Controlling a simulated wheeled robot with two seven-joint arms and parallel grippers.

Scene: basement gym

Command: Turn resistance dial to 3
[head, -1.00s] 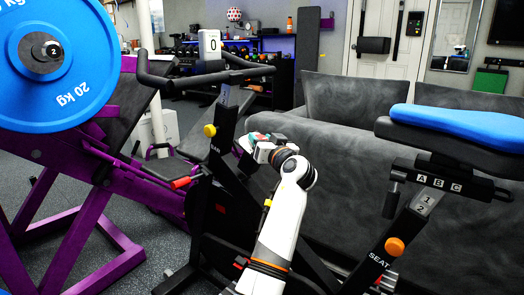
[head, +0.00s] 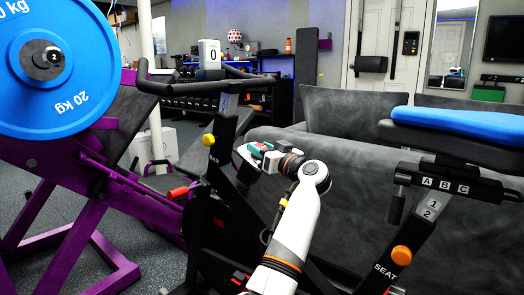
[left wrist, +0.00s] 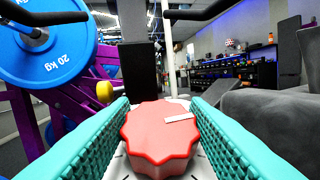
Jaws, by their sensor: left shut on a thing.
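A red scalloped resistance dial (left wrist: 155,142) with a white pointer mark toward its upper right sits on a white face in the left wrist view. Black tick marks show around it, but I cannot read any numbers. My left gripper (left wrist: 158,130) has its teal ribbed fingers on both sides of the dial, shut on it. In the head view, my left gripper (head: 254,151) is at the exercise bike's frame (head: 218,150), below the handlebar. The dial is too small or hidden to make out there. My right gripper is not in view.
A bike handlebar (head: 190,88) and a yellow knob (head: 208,140) are close to my left gripper. The blue bike seat (head: 455,118) is at right. A purple weight machine with a blue plate (head: 50,105) is at left. A grey sofa (head: 350,165) stands behind.

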